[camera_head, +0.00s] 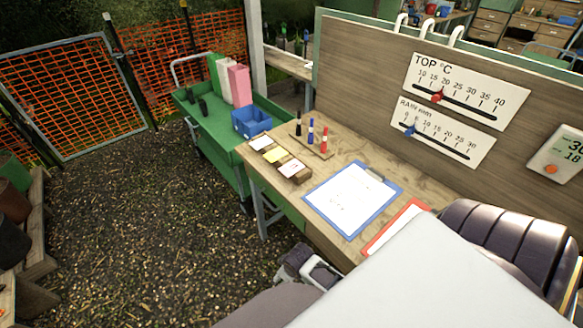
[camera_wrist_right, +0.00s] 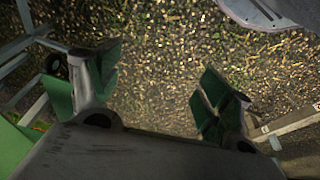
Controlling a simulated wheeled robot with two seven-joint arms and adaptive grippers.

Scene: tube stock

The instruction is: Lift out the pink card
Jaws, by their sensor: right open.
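A pale pinkish card (camera_head: 292,168) lies in the nearest of three small wooden holders at the left end of the wooden bench. A yellow card (camera_head: 275,155) and a white card (camera_head: 260,143) are in the holders behind it. My right gripper (camera_wrist_right: 160,75) is open and empty in the right wrist view, with its green-padded fingers spread over gravel. No card shows between or near its fingers. My left gripper is not in view.
Red, blue and black markers (camera_head: 311,132) stand in a wooden rack beside the cards. A blue clipboard (camera_head: 390,193) and a red-edged board (camera_head: 396,225) lie to the right. A green cart (camera_head: 215,135) with a blue bin (camera_head: 251,121) adjoins the bench's left end. Gravel ground is open at left.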

